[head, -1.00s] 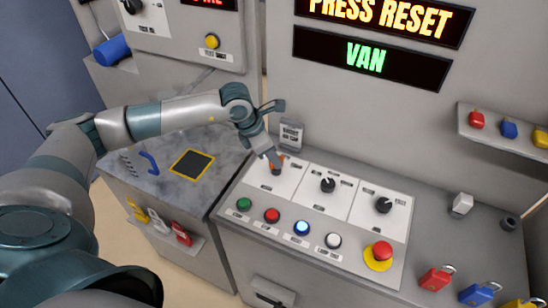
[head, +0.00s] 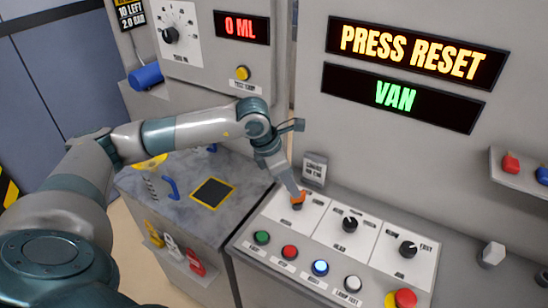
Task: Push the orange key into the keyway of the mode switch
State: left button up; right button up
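The orange key (head: 298,199) is at the leftmost switch on the white switch plates of the console. My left gripper (head: 296,192) comes down on it from above, its narrow fingers closed around the key's top. The mode switch (head: 296,207) appears to be this leftmost one, right under the key; its keyway is hidden by the key and fingers. I cannot tell how deep the key sits. My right gripper is not in view.
Two black knobs (head: 349,224) and (head: 408,249) are to the right. A row of coloured buttons (head: 290,252) and a red emergency stop (head: 405,298) lie in front. Displays read "PRESS RESET" (head: 410,52) and "VAN" (head: 397,95).

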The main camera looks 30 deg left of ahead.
pick_arm(q)
jog(key=b+v, duration=0.3)
jog(key=v, duration=0.9)
jog(key=shift+s+r, duration=0.15)
jog(key=shift+r, duration=0.1)
jog(key=shift+s+f, duration=0.1)
